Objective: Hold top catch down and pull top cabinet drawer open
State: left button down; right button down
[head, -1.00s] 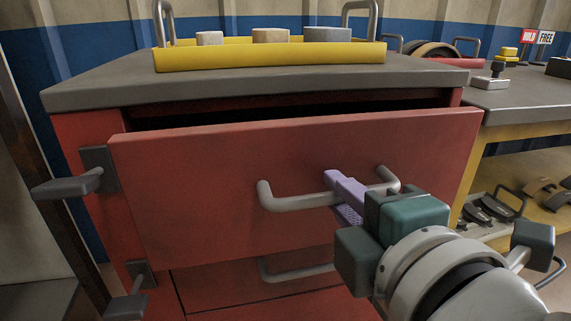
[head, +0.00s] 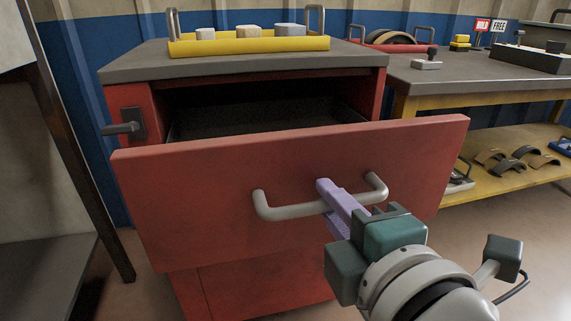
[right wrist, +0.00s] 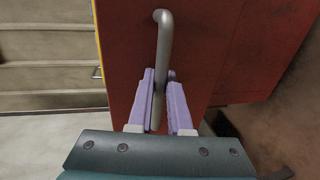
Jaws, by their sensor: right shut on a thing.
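The red top cabinet drawer (head: 200,198) is pulled well out, and its dark inside shows behind the front panel. My right gripper (head: 338,204) is shut on the drawer's grey bar handle (head: 285,212), near its right end. In the right wrist view its two purple fingers (right wrist: 163,108) lie on either side of the handle (right wrist: 164,40). The dark top catch (head: 124,128) sits on the cabinet's left front post, its lever pointing left, with no gripper on it. My left gripper is not in view.
A yellow tray (head: 250,46) with several blocks stands on the grey cabinet top (head: 130,70). A workbench (head: 460,78) with a lower shelf of brake shoes (head: 515,165) is at the right. A dark post (head: 75,160) stands at the left. Open floor shows at lower right.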

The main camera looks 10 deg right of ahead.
dwell(0.3)
jog(key=c, duration=1.1)
grip_release()
jog(key=shift+c, duration=0.2)
jog(key=shift+s+r, duration=0.1)
jog(key=shift+s, duration=0.2)
jog(key=p+v, duration=0.1)
jog(key=v, duration=0.8)
jog(key=shift+s, duration=0.1)
